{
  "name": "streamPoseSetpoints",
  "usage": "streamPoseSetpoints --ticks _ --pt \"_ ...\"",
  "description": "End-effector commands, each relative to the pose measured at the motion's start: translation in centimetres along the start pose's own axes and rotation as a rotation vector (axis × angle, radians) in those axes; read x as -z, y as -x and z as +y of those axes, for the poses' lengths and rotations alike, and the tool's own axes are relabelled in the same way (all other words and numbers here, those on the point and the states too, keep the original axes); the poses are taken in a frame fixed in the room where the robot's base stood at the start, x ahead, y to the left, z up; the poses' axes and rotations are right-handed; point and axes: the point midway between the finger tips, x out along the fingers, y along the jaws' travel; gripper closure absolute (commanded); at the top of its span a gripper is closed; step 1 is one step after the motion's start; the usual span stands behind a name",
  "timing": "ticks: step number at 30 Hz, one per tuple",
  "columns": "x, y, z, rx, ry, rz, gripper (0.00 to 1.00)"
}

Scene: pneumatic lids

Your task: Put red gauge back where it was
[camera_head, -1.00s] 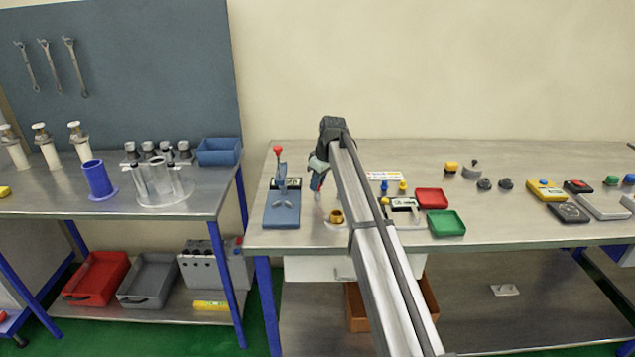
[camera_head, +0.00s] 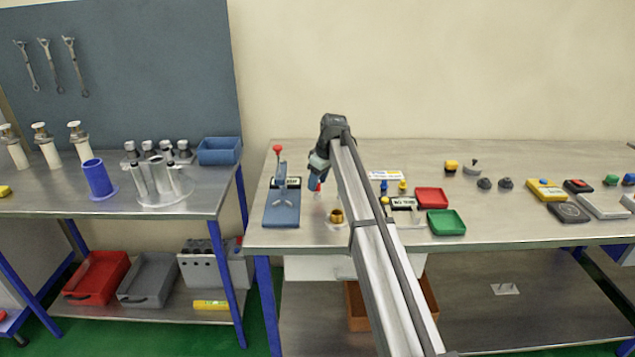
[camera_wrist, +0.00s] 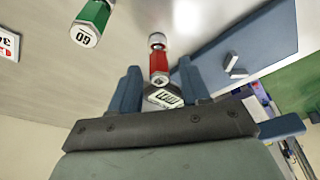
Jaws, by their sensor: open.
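The red gauge (camera_wrist: 158,62) shows in the wrist view with a silver end and a white labelled end face. It lies between and just beyond the fingers of my gripper (camera_wrist: 160,82), which are open, with a gap on each side. In the head view the red gauge (camera_head: 318,187) is a small red spot just below my gripper (camera_head: 317,178), over the left part of the bench. I cannot tell what its lower end rests on. A green gauge (camera_wrist: 90,22) marked GO stands apart at the upper left of the wrist view.
A blue clamp fixture (camera_head: 281,212) with a red knob (camera_head: 278,149) is left of my gripper. A brass ring (camera_head: 336,215) is in front. Red (camera_head: 431,198) and green (camera_head: 446,223) trays lie to the right, beyond my arm. Bench space at the back is clear.

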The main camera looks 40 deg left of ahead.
Motion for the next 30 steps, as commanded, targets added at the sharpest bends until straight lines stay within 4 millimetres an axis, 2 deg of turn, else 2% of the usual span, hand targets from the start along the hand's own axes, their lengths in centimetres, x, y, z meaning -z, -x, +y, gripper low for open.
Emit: streamPoseSetpoints --ticks 12,18,24,30 --pt "0.0 7.3 0.1 -0.001 -0.001 0.002 0.54" --pt "0.0 10.1 0.1 -0.001 0.0 0.001 0.54" --pt "0.0 11.4 0.0 0.0 0.0 0.0 0.54" --pt "0.0 11.6 0.0 0.001 0.0 0.0 0.54"
